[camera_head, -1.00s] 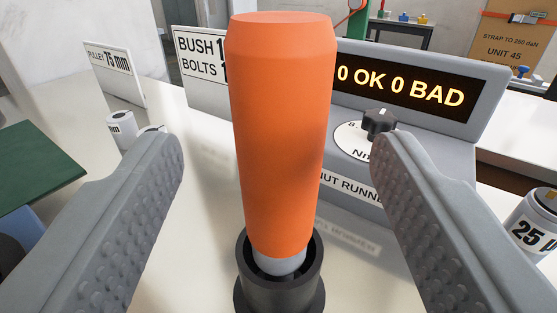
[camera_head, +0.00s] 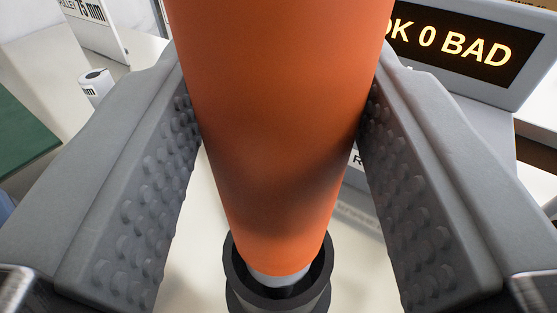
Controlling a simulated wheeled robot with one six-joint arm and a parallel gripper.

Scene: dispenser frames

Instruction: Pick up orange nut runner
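The orange nut runner (camera_head: 280,130) fills the middle of the head camera view, with its top out of frame. Its tapered lower end stands upright in a dark round holder (camera_head: 236,290). My gripper (camera_head: 280,145) has one grey studded finger on each side of it. Both pads meet the sides of the orange body with no visible gap at their far ends, so it appears clamped. Lower down, the taper leaves space between the body and the pads.
A display box (camera_head: 450,45) showing "OK 0 BAD" stands close behind at right. A small white labelled canister (camera_head: 96,86) and a "75 mm" sign (camera_head: 92,28) stand at left. A green surface (camera_head: 22,135) lies at far left.

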